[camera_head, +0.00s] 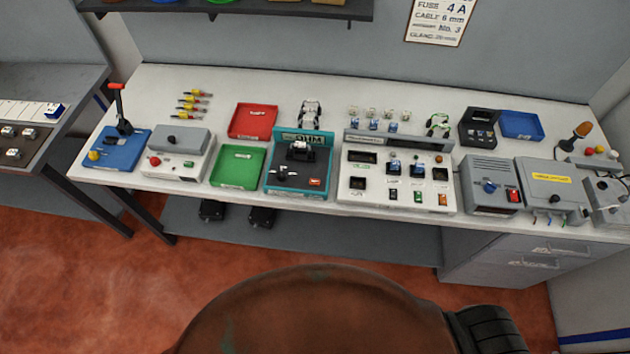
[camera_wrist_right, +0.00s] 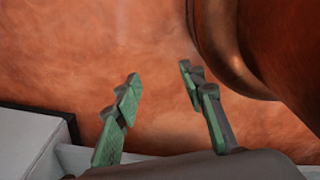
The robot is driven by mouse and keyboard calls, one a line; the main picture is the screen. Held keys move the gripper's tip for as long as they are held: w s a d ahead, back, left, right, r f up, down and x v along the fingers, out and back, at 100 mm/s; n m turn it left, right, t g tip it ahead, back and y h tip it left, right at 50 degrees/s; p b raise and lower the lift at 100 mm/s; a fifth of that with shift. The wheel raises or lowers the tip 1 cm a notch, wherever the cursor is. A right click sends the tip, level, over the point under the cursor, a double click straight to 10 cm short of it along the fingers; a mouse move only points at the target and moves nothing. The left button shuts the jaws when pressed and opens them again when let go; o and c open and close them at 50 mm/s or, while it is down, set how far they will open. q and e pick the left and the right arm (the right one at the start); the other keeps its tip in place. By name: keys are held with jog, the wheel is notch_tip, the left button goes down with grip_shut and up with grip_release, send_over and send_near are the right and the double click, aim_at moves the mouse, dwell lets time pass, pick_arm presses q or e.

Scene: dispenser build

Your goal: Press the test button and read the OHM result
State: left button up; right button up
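The teal OHM tester (camera_head: 298,177) stands at the middle of the bench, with "OHM" lettering on its raised back panel (camera_head: 302,136). A dark component (camera_head: 300,151) sits on its upper part. A black knob or lever (camera_head: 282,172) and a small orange-red button (camera_head: 315,182) are on its front. No reading is legible on it. My right gripper (camera_wrist_right: 158,88) is open and empty in the right wrist view, with its green-padded fingers apart above the red floor. Neither gripper shows in the head view.
A white panel unit (camera_head: 372,199) stands right of the tester, and a green tray (camera_head: 238,166) is left of it. A red tray (camera_head: 253,120), a grey box (camera_head: 490,184) and several small parts share the bench. A sign (camera_head: 438,20) hangs on the wall.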

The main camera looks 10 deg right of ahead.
grip_shut()
jog(key=shift+d, duration=0.1)
dwell(1.3)
